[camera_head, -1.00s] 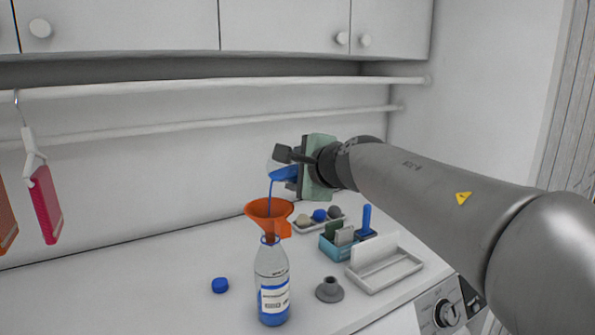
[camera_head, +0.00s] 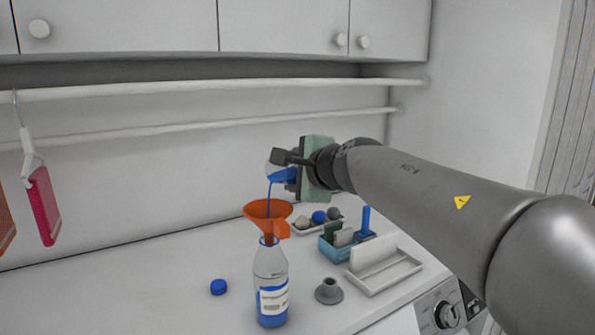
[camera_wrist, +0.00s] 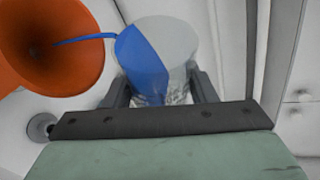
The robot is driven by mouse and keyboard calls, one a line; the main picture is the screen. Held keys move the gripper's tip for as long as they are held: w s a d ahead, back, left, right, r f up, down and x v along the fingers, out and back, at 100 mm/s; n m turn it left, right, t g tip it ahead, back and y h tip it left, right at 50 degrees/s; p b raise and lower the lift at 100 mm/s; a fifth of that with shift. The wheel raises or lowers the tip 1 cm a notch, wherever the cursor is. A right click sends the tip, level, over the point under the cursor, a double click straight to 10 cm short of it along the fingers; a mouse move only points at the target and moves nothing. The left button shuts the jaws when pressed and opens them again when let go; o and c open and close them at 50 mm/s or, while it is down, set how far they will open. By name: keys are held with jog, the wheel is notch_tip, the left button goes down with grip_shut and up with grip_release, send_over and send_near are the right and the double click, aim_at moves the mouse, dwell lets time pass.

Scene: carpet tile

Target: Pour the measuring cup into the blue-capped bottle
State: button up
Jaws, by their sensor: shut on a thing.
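My gripper (camera_wrist: 160,90) is shut on the clear measuring cup (camera_wrist: 175,40), which also shows in the head view (camera_head: 274,168). The cup is tilted, with blue liquid (camera_wrist: 143,62) inside. A thin blue stream runs from its lip into the orange funnel (camera_head: 268,210), seen also in the wrist view (camera_wrist: 62,65). The funnel sits in the mouth of the clear bottle (camera_head: 270,262), which stands upright with a white label and blue liquid at its bottom. The blue cap (camera_head: 218,287) lies on the counter left of the bottle.
A grey stepped piece (camera_head: 328,291) stands right of the bottle. Behind are a white tray (camera_head: 385,274), a teal box (camera_head: 332,247) and a small tray with balls (camera_head: 318,216). Rails (camera_head: 180,89) run along the wall above. The counter's left part is clear.

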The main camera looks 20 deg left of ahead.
jog(key=shift+s+a+f+n+t+b, duration=0.15)
jog(key=shift+n+t+b, duration=0.35)
jog(key=shift+b, duration=0.55)
jog(key=shift+s+d+f+n+t+b, duration=0.15)
jog(key=shift+n+t+b, duration=0.15)
jog(key=shift+n+b, duration=0.55)
dwell(4.0)
jog(key=shift+s+a+r+n+t+b, duration=0.2)
jog(key=shift+n+t+b, duration=0.25)
jog(key=shift+b, duration=0.3)
dwell(1.3)
